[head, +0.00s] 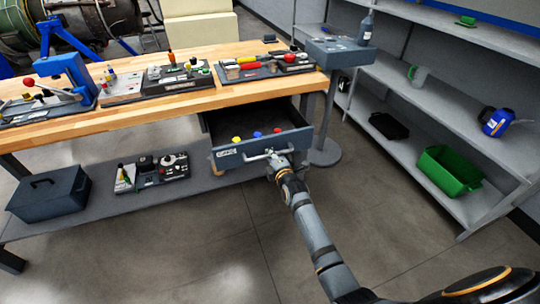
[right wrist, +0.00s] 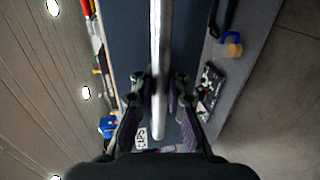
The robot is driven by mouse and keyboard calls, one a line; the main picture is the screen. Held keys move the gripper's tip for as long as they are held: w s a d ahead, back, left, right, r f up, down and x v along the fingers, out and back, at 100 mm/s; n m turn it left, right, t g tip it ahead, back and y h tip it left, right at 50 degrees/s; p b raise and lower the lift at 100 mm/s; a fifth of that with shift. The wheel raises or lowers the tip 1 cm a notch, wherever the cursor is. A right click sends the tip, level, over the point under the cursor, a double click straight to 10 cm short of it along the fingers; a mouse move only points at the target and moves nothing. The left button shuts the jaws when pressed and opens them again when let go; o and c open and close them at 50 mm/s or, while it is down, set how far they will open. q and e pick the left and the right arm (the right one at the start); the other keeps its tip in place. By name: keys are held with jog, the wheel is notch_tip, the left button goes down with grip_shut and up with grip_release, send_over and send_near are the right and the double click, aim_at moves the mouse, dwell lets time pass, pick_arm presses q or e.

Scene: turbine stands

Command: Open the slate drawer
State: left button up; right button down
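The slate drawer (head: 228,158) stands pulled out from under the wooden workbench, with its inside showing. A few small coloured pieces, yellow, blue and red, lie in it. Its front bears a white label and a metal bar handle (head: 257,156). My right gripper (head: 275,160) is at the right part of this handle. In the right wrist view the bar (right wrist: 160,50) runs between the two fingers of my right gripper (right wrist: 160,88), which are closed in around it. The dark drawer front (right wrist: 130,45) shows behind. My left gripper is in neither view.
The workbench (head: 150,108) carries trays of parts and a blue press. A lower shelf (head: 110,212) holds a dark toolbox (head: 50,192) and a parts tray. A grey pedestal (head: 325,153) stands just right of the drawer. Shelving (head: 440,105) with a green bin (head: 448,170) fills the right. Floor in front is clear.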

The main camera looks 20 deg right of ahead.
jog(key=c, duration=1.4)
grip_release()
jog(key=shift+r, duration=0.1)
jog(key=shift+c, duration=0.2)
jog(key=shift+o, duration=0.4)
jog(key=shift+s, duration=0.15)
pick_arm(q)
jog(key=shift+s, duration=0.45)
pick_arm(e)
jog(key=s+r, duration=0.2)
jog(key=s, duration=0.9)
jog(key=shift+s+d, duration=0.2)
jog(key=shift+s, duration=0.1)
jog(key=shift+r, duration=0.1)
